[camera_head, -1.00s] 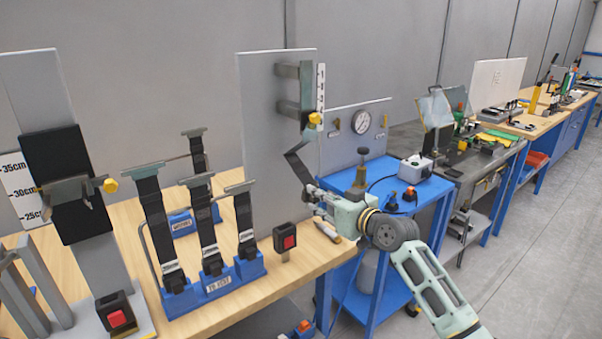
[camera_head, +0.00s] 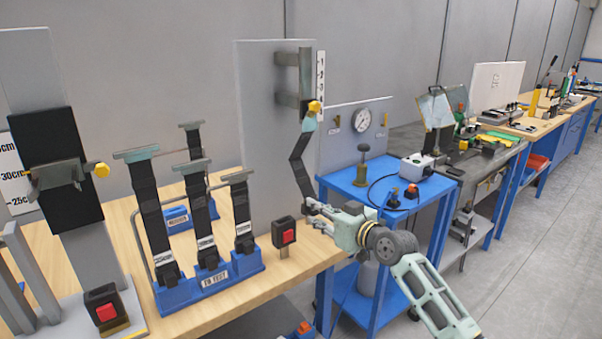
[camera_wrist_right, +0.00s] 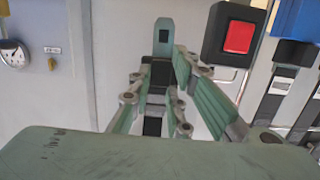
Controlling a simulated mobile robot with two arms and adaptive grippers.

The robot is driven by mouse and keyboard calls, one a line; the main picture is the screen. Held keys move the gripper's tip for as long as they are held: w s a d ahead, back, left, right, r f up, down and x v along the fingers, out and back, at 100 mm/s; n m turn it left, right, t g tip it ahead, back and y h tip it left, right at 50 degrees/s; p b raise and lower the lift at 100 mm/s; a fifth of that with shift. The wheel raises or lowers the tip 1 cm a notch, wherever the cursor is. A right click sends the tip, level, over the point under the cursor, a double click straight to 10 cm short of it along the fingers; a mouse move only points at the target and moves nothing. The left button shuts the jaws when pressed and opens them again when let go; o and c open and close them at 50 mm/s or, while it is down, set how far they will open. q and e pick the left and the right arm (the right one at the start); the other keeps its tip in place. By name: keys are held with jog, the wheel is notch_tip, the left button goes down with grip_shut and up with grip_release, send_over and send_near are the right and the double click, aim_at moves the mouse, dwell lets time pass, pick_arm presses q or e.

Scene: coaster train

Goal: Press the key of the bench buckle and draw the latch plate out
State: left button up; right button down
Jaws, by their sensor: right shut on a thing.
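The bench buckle (camera_head: 284,233) is a black block with a red key, standing on a short stalk at the bench's front edge. It also shows in the right wrist view (camera_wrist_right: 234,35), right of the fingers. My right gripper (camera_head: 311,207) is shut on the latch plate, a green tongue with a dark slot that points ahead of the fingers in the wrist view (camera_wrist_right: 163,38). The tongue is apart from the buckle. A black strap (camera_head: 300,166) runs from the gripper up to the wall panel. My left gripper is not in view.
A blue stand (camera_head: 208,288) with several strapped buckles is left of the bench buckle. Another black block with a red key (camera_head: 106,308) stands at front left. A blue trolley (camera_head: 340,183) is to the right. The grey panel (camera_head: 262,130) stands behind.

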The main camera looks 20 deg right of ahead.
notch_tip(320, 180, down, 4)
jog(key=b, duration=0.2)
jog(key=shift+b, duration=0.3)
jog(key=c, duration=1.6)
grip_release()
jog(key=shift+r, duration=0.25)
jog(key=shift+o, duration=0.2)
jog(key=v, duration=1.2)
